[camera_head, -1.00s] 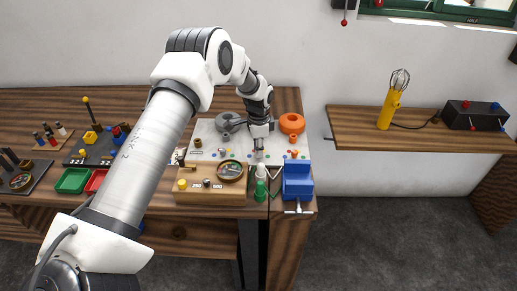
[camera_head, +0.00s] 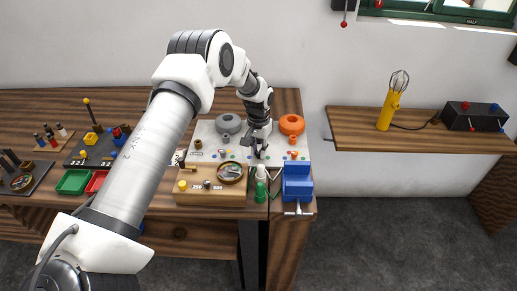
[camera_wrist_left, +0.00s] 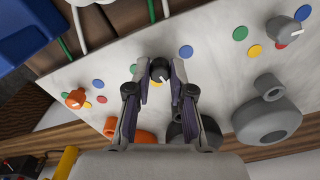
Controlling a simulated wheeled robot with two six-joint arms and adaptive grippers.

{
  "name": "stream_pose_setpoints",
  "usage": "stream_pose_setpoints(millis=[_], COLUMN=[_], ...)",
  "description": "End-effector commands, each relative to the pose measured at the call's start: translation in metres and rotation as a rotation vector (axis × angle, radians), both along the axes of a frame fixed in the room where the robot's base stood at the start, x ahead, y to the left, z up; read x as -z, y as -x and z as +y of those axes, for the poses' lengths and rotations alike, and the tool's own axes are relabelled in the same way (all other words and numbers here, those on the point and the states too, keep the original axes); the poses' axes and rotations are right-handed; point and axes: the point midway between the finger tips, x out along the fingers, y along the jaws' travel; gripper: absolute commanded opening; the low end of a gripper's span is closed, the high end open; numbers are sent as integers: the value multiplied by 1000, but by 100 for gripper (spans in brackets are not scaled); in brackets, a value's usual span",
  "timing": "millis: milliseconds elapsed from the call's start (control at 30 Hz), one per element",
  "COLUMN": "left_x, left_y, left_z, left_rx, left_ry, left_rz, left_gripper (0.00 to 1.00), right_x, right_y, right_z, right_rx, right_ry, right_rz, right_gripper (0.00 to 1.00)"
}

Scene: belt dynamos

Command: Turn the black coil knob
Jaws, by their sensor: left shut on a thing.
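The black coil knob (camera_wrist_left: 160,70), a small round knob with a white pointer mark, stands on the white board (camera_wrist_left: 115,72). In the left wrist view it sits between the fingertips of my left gripper (camera_wrist_left: 159,74), which is shut on it. In the head view my left gripper (camera_head: 260,152) reaches down to the board from above and largely hides the knob. A black coil (camera_wrist_left: 205,130) shows partly behind the gripper in the wrist view. My right gripper is in neither view.
An orange coil (camera_head: 292,124) and a grey coil (camera_head: 228,124) flank the gripper on the board. A grey knob (camera_wrist_left: 284,29) and an orange knob (camera_wrist_left: 75,98) stand to either side. A wooden meter box (camera_head: 215,196), green bottle (camera_head: 260,192) and blue vise (camera_head: 298,184) are in front.

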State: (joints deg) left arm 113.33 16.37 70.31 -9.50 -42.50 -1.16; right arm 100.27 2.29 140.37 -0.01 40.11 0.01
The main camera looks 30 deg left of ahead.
Motion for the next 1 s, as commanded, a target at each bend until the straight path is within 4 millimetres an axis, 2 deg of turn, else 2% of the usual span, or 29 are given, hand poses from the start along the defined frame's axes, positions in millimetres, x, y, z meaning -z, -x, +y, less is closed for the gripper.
stream_pose_setpoints(millis=[1000], left_x=[2], left_y=[3], left_z=[-1], left_rx=[-962], left_ry=[-1], left_rz=[9], left_gripper=[0], right_x=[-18], right_y=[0], right_z=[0], right_rx=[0], right_ry=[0], right_rz=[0], right_gripper=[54])
